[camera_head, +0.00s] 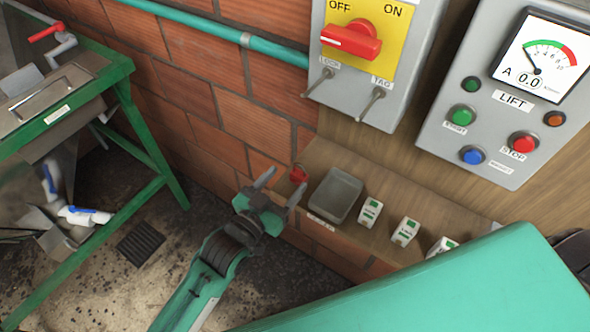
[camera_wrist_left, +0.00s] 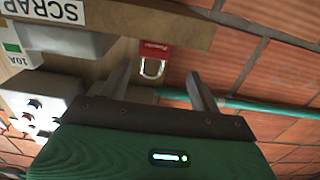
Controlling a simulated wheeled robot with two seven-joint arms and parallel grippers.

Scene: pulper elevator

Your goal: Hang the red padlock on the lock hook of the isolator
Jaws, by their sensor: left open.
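The small red padlock (camera_head: 298,174) is at the left end of the wooden shelf. In the left wrist view the padlock (camera_wrist_left: 155,52) shows its red body and metal shackle, lined up between the fingers. My left gripper (camera_head: 281,186) is open and empty, with its fingertips close to the padlock; whether they touch it I cannot tell. The isolator (camera_head: 398,85) is a grey box with a yellow plate and a red rotary handle (camera_head: 351,40) turned toward OFF. Its lock hook (camera_head: 319,83), a bare metal pin under the LOCK label, is at lower left. My right gripper is not in view.
A grey tray (camera_head: 336,196) and several small white-green blocks (camera_head: 370,212) stand along the shelf, right of the padlock. A TAG hook (camera_head: 372,104) is beside the lock hook. The LIFT panel (camera_head: 490,120) is at right. A green-framed machine (camera_head: 125,90) stands at left.

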